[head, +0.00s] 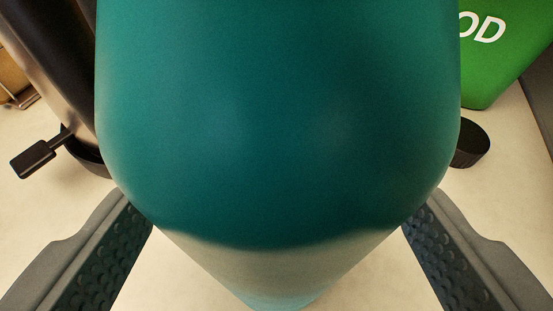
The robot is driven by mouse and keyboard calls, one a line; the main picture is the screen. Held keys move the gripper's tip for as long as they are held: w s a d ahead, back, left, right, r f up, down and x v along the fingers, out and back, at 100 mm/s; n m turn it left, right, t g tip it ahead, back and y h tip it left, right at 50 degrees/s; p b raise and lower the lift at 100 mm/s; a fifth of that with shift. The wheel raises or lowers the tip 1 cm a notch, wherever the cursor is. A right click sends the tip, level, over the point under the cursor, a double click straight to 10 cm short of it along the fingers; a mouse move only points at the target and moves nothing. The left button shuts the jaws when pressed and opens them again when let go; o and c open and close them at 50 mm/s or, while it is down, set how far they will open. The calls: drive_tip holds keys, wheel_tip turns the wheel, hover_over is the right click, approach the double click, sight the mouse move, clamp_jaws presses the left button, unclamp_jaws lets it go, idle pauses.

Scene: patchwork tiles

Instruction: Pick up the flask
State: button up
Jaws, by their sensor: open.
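A large teal object, which looks like the flask (278,120), fills the middle of the head view, very close to the camera. Its lower part narrows and turns pale towards the bottom edge of the picture. Its top is cut off by the frame. My gripper (277,218) is open, with one dark, studded finger at the lower left and one at the lower right. The flask lies across the space between the fingers, its sides close to both fingertips. I cannot tell whether they touch.
A dark, shiny cylindrical object with a black lever (40,157) stands close at left. A brown item (12,75) is at the far left edge. A green box with white letters (500,50) is at upper right, near a small black round object (472,143). Pale surface (510,190) shows between them.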

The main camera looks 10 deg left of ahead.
drive_tip(key=shift+x, duration=0.8)
drive_tip(key=c, duration=1.5)
wheel_tip(320, 180, up, 10)
drive_tip(key=shift+f, duration=0.25)
drive_tip(key=shift+r, duration=0.3)
drive_tip(key=shift+c, duration=0.8)
